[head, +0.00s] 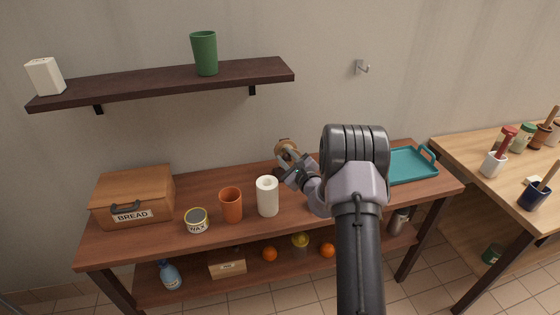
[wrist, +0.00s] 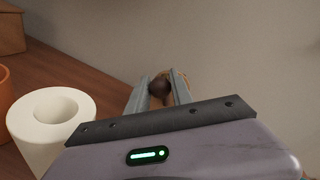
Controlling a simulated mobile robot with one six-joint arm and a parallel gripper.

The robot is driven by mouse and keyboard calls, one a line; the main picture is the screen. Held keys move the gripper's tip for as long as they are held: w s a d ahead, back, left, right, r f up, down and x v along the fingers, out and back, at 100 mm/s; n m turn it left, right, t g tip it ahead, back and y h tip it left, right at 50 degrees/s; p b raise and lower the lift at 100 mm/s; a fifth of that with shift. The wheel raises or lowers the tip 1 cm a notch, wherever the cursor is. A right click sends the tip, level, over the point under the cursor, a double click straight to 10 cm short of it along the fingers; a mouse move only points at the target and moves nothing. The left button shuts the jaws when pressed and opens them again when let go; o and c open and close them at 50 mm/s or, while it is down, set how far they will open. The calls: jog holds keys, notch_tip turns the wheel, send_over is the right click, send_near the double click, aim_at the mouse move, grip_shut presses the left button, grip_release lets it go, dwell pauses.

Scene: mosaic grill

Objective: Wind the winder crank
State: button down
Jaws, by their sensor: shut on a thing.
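The winder (head: 286,145) is a small brown, round-looking thing toward the back of the brown table, right of the white roll. My gripper (head: 284,164) reaches it from the front right. In the wrist view the two grey fingers of my gripper (wrist: 160,92) are shut on a dark round knob, which looks like the crank's knob (wrist: 159,86). A tan part of the winder (wrist: 182,78) shows just behind it. The fingers and my wrist hide most of the winder and the crank's arm, so the crank's angle cannot be told.
A white roll (head: 267,197) stands close left of my gripper, with an orange cup (head: 231,205), a wax tin (head: 196,221) and a bread box (head: 134,197) farther left. A teal tray (head: 412,166) lies to the right. A dark shelf (head: 165,84) hangs above.

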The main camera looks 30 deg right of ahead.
jog(key=shift+w+a+f+n+g+b, duration=0.1)
jog(key=shift+a+f+n+g+b, duration=0.15)
jog(key=shift+n, duration=0.25)
jog(key=shift+w+a+f+n+g+b, duration=0.1)
jog(key=shift+a+n+b, duration=0.15)
jog(key=shift+n, duration=0.25)
jog(key=c, duration=1.1)
grip_release()
jog(key=shift+c, duration=0.2)
jog(key=shift+s, duration=0.15)
